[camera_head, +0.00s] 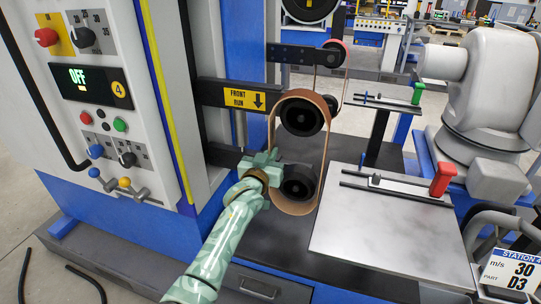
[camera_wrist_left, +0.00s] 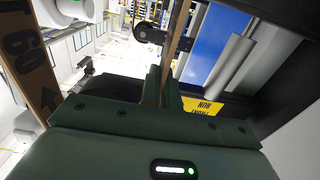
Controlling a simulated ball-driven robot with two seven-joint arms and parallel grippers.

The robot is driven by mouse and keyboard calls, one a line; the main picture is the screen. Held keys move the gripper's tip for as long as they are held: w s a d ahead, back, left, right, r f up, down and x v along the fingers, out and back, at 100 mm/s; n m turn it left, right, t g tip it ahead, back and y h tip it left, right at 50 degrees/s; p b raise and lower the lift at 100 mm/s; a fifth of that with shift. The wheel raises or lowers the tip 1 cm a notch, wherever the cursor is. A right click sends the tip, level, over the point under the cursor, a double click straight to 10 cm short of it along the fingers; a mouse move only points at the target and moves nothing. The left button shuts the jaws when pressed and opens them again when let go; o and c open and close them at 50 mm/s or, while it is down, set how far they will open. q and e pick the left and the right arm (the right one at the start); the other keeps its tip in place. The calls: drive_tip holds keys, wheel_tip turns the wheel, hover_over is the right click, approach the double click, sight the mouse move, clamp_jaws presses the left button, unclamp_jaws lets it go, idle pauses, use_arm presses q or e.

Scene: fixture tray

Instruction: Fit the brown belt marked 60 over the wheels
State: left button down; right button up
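The brown belt (camera_head: 325,160) is a tall loop that outlines the upper black wheel (camera_head: 301,116) and the lower black wheel (camera_head: 297,187) in the head view. Its bottom hangs a little below the lower wheel; I cannot tell how far it sits over either rim. My left gripper (camera_head: 265,160) is at the belt's left strand, beside the gap between the wheels. In the left wrist view its fingers (camera_wrist_left: 165,92) are closed on the belt strand (camera_wrist_left: 177,45). Another stretch of belt, marked 60 (camera_wrist_left: 28,55), shows at the left there. My right gripper is not in view.
A black bracket with a yellow FRONT RUN label (camera_head: 245,98) juts out left of the upper wheel. A control panel reading OFF (camera_head: 90,80) stands at left. A metal plate with a red handle (camera_head: 441,180) lies at right. A grey robot arm (camera_head: 487,100) stands behind it.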

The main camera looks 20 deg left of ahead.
use_arm(q)
drive_tip(key=shift+w, duration=0.2)
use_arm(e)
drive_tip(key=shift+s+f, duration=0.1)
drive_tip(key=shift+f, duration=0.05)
use_arm(q)
drive_tip(key=shift+w+b, duration=0.85)
drive_tip(key=shift+w, duration=0.2)
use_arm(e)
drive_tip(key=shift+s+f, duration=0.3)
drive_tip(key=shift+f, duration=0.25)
use_arm(q)
drive_tip(key=shift+w, duration=0.1)
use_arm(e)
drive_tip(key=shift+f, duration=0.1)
use_arm(q)
drive_tip(key=shift+w+d+b, duration=0.1)
drive_tip(key=shift+w+b, duration=0.65)
drive_tip(key=shift+w, duration=0.15)
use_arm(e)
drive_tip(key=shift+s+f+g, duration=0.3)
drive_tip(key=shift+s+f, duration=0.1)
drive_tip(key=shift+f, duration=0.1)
